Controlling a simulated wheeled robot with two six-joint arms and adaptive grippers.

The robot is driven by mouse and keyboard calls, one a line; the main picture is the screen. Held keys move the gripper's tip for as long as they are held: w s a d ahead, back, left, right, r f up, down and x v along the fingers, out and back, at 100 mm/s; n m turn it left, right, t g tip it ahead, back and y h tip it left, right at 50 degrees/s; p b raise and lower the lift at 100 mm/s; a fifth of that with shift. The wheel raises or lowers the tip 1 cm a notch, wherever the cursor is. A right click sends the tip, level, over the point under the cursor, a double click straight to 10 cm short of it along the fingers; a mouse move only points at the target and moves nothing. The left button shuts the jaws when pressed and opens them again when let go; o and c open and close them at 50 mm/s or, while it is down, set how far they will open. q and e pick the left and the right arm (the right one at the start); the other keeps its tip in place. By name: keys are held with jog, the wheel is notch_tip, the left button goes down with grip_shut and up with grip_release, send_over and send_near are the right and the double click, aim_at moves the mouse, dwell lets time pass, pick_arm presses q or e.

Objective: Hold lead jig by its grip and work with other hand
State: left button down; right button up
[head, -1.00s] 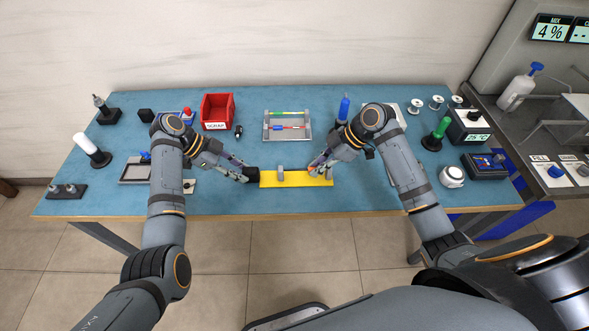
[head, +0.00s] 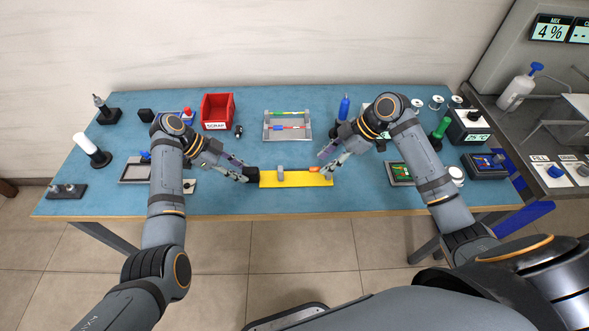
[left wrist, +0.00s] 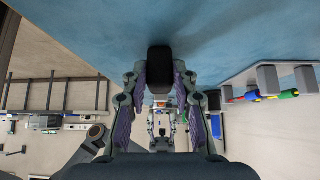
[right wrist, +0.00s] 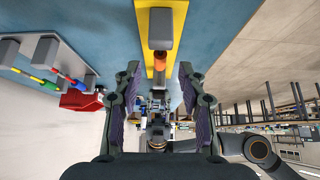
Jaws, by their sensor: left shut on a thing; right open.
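The lead jig is a flat yellow bar (head: 295,180) with an upright grey block (head: 280,174) and a black grip (head: 252,174) at its left end. My left gripper (head: 245,176) is shut on the black grip, which also shows between its fingers in the left wrist view (left wrist: 159,62). A small orange piece (head: 314,169) sits at the jig's right part; in the right wrist view the orange piece (right wrist: 161,60) lies in line beyond the grey block (right wrist: 161,28). My right gripper (head: 326,164) is open at the jig's right end, its fingers apart either side of the orange piece's line.
A grey rack (head: 288,137) with coloured rods stands behind the jig. A red scrap bin (head: 215,126) is at the back left, a blue bottle (head: 344,108) at the back right. A tray with a green board (head: 400,173) lies right of my right gripper. The table's front edge is near.

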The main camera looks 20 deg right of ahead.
jog(key=v, duration=0.8)
jog(key=shift+r, duration=0.2)
jog(key=shift+d, duration=0.15)
pick_arm(q)
jog(key=c, duration=1)
grip_release()
jog(key=v, duration=0.7)
jog(key=shift+a+r, duration=0.15)
jog(key=shift+r, duration=0.05)
pick_arm(e)
jog(key=shift+s, duration=0.1)
jog(key=shift+f, duration=0.1)
